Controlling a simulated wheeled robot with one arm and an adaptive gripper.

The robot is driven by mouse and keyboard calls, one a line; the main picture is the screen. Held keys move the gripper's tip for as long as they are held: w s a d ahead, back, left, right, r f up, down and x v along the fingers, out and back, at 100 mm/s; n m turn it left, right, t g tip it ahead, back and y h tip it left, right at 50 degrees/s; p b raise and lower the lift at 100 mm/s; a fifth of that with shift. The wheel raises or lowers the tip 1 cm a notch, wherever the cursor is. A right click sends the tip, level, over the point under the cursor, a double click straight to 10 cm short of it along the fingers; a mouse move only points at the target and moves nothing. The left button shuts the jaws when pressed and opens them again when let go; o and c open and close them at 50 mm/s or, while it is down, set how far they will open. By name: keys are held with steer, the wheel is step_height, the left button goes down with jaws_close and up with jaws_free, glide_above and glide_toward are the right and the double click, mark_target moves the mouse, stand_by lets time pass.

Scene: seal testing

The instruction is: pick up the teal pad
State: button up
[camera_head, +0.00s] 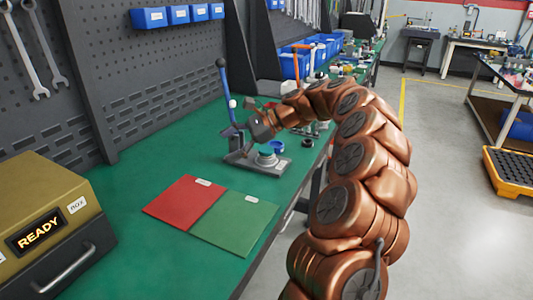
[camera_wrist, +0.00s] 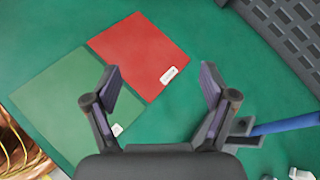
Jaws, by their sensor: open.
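My gripper (camera_wrist: 160,85) is open and empty in the wrist view, its two fingers wide apart above the green bench top. In the head view my gripper (camera_head: 262,126) is at the end of the copper arm, close to a lever press. A small round piece with a teal-looking top (camera_head: 266,154) sits on the grey press base (camera_head: 245,160), below my gripper. I cannot tell for sure that it is the teal pad. It does not show in the wrist view.
A lever press with a blue handle (camera_head: 224,90) stands beside my gripper; its handle also shows in the wrist view (camera_wrist: 285,126). A blue ring (camera_head: 277,146) is nearby. A red mat (camera_head: 184,203) and a green mat (camera_head: 234,222) lie in front. A READY box (camera_head: 45,200) stands left.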

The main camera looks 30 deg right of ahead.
steer(key=w+d+f+m+t, duration=0.2)
steer(key=d+f+m, duration=0.15)
steer(key=d, duration=0.55)
steer(key=m+t+h, duration=0.2)
steer(key=m+t, duration=0.1)
steer(key=m, duration=0.2)
glide_toward(265, 148)
steer(key=a, duration=0.1)
steer(key=shift+d+b+x, duration=0.2)
steer(key=shift+b+x, duration=0.4)
steer(key=shift+x, duration=3.35)
steer(key=shift+f, duration=0.1)
steer(key=shift+c, duration=0.4)
steer(key=c, duration=1.2)
